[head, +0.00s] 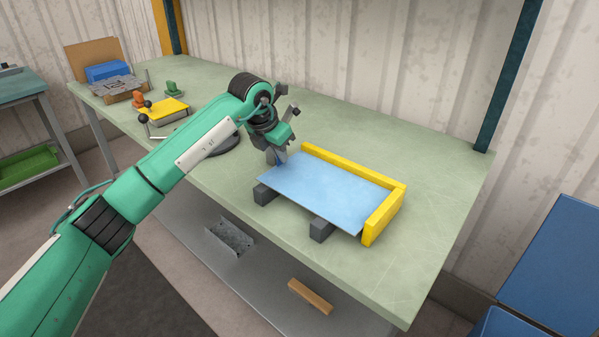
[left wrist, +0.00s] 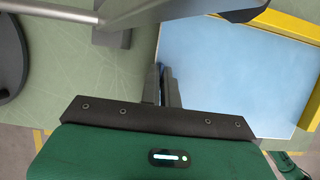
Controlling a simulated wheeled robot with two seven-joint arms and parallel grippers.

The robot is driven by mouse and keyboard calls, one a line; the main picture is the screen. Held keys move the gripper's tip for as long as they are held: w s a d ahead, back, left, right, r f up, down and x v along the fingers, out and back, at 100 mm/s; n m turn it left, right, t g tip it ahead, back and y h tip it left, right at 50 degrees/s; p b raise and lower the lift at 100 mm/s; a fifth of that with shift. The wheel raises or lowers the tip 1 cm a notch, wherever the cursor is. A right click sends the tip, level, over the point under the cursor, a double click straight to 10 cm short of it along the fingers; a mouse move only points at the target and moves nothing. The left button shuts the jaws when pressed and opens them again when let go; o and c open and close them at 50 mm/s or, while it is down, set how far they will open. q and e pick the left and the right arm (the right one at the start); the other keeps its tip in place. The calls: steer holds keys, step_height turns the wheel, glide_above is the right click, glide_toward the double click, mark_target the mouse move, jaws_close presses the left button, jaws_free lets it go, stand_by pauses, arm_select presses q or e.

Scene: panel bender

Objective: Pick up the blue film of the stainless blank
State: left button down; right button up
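The stainless blank with its light blue film (head: 325,190) lies flat on dark grey blocks on the green bench, its far and right edges against a yellow stop. My left gripper (head: 277,160) points down at the blank's far left corner. In the left wrist view its two fingers (left wrist: 165,88) are close together at the left edge of the blue film (left wrist: 225,75), with a thin blue sliver between them. They look shut on the film's edge, though the tips are partly hidden. The rest of the film looks flat. My right gripper is in neither view.
The yellow stop (head: 384,213) edges the blank. A dark round base (head: 224,145) stands left of my gripper. A yellow-topped fixture (head: 165,110), a grey plate and a blue box (head: 108,71) are at the bench's left end. The bench right of the stop is clear.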

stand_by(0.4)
